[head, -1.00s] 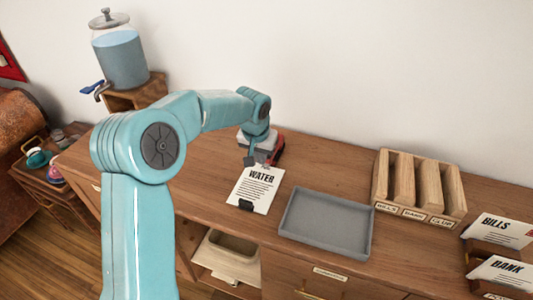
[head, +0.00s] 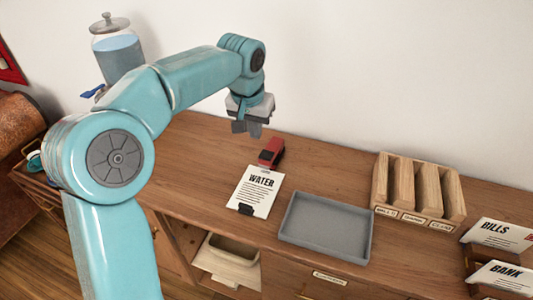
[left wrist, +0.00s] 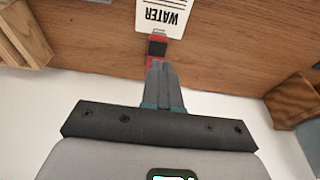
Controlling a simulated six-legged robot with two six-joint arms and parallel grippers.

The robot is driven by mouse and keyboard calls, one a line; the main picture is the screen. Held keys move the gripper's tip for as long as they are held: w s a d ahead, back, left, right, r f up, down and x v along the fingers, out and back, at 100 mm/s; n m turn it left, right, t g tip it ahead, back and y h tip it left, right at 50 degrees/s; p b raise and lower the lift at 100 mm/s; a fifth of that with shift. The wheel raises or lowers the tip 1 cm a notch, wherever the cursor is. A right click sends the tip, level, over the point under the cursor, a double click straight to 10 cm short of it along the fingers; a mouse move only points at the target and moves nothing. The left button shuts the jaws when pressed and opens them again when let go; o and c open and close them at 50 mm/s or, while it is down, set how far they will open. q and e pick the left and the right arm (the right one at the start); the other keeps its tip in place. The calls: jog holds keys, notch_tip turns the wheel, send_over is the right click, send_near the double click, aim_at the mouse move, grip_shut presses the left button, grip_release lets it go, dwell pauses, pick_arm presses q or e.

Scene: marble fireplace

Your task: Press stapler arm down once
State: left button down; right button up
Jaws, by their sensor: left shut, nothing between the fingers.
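The red and black stapler (head: 271,152) stands on the wooden desk at the top edge of the WATER paper (head: 256,191). In the left wrist view the stapler (left wrist: 157,48) shows just beyond my fingertips, partly hidden by them, with the WATER paper (left wrist: 162,17) behind it. My left gripper (head: 246,130) is shut and empty. It hangs in the air above and a little left of the stapler, apart from it in the head view. My right gripper is not in view.
A grey tray (head: 326,226) lies right of the paper, with a wooden sorter (head: 419,188) behind it. BILLS (head: 503,233) and BANK (head: 503,275) envelopes stand at the far right. A water dispenser (head: 119,57) is at the back left, partly behind my arm.

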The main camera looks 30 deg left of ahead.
pick_arm(q)
jog(key=shift+v, duration=1.1)
jog(key=shift+s, duration=0.1)
